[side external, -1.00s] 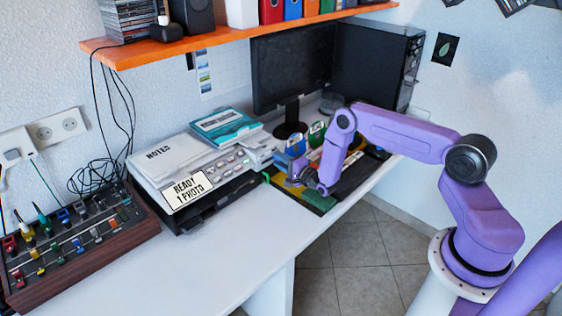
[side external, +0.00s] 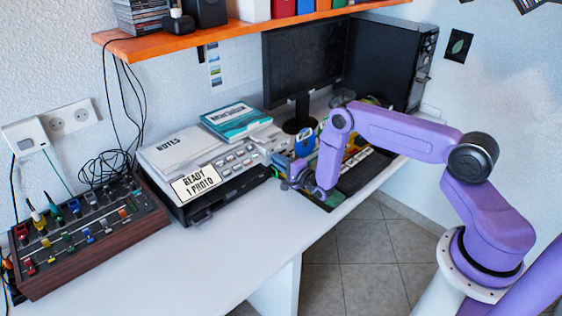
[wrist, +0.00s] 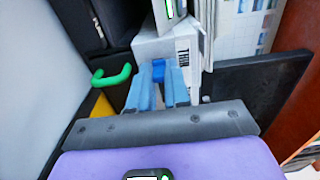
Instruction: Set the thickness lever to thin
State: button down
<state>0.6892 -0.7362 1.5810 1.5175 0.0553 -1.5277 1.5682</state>
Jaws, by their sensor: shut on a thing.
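A small darker blue block (wrist: 158,70) sits between my gripper's light blue fingertips (wrist: 159,80) in the wrist view, against the end of a pale grey-white machine (wrist: 168,45). My gripper is shut on this block. In the side view, my gripper (side external: 292,180) is low at the right end of the white printer (side external: 240,155), whose sign reads "READY 1 PHOTO"; the lever is hidden there. A green curved handle (wrist: 112,76) stands left of the fingers, apart from them.
A teal book (side external: 238,121) and a notes stack (side external: 176,150) lie on the printer. A dark monitor (side external: 300,65) stands behind. A mixer with coloured knobs (side external: 90,235) is at the left. The white desk front (side external: 240,240) is clear.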

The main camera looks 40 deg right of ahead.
jog(key=c, duration=1.1)
grip_release()
jog(key=shift+a, duration=0.4)
jog(key=shift+d, duration=0.1)
jog(key=s, duration=1.7)
jog(key=shift+s, duration=0.2)
